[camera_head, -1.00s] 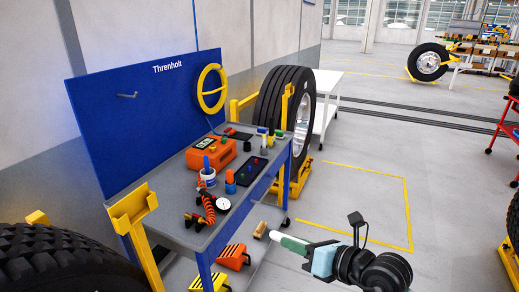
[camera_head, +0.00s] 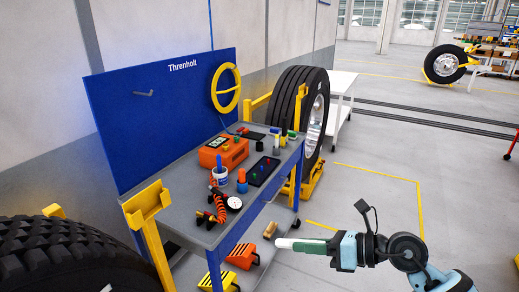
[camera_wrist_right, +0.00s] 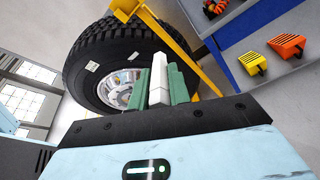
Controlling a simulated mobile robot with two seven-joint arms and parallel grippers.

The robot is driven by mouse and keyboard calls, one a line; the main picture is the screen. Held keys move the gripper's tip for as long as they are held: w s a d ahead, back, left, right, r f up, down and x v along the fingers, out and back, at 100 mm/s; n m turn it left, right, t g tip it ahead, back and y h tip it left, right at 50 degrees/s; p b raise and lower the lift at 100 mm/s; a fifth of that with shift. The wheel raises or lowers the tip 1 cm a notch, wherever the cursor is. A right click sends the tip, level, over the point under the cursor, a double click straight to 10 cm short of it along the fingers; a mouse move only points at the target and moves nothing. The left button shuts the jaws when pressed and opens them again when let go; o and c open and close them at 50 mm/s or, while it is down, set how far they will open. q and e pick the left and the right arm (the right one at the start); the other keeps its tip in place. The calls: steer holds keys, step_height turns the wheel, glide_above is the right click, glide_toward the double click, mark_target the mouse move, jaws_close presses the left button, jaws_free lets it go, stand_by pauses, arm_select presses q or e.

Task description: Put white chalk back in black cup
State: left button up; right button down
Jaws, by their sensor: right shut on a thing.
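My right gripper (camera_head: 300,245) has green fingers shut on a white chalk (camera_head: 283,243), which sticks out past the fingertips. In the head view it is low, in front of the workbench (camera_head: 183,191) and clear of it. In the right wrist view the chalk (camera_wrist_right: 158,78) stands between the green fingers (camera_wrist_right: 160,88). Small dark upright items (camera_head: 276,143) stand at the bench's far end; I cannot tell surely which is the black cup. My left gripper is not in view.
The bench also holds an orange case (camera_head: 224,152), a white tub (camera_head: 219,178), an orange bottle (camera_head: 242,183), a black tray (camera_head: 262,171) and a gauge with coiled hose (camera_head: 233,203). Big tyres (camera_head: 60,255) stand at both ends. The floor right of the bench is open.

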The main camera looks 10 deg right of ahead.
steer(key=f, duration=0.2)
steer(key=s+f, duration=0.1)
steer(key=f, duration=0.1)
steer(key=shift+s+f, duration=0.1)
stand_by(0.3)
steer(key=shift+d, duration=0.1)
